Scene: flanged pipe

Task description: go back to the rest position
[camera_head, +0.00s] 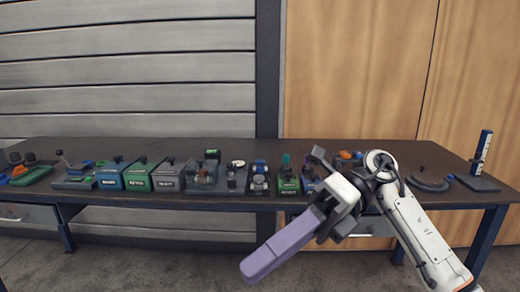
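My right gripper (333,212) is in front of the table's front edge, right of centre, and points down and to the left. A long purple bar (287,247) extends from it toward the lower left, over the floor. The bar's upper end meets the dark gripper parts. I cannot tell whether the fingers are closed on it. My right arm comes in from the lower right, bends at an elbow level with the tabletop, and hides part of the table. My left gripper is not in view.
A long dark table (230,148) carries a row of small devices, including a blue box (110,178), a green box (139,178) and a grey box (168,180). A stand with an upright blue-and-white post (482,150) is at the right end. Floor in front is clear.

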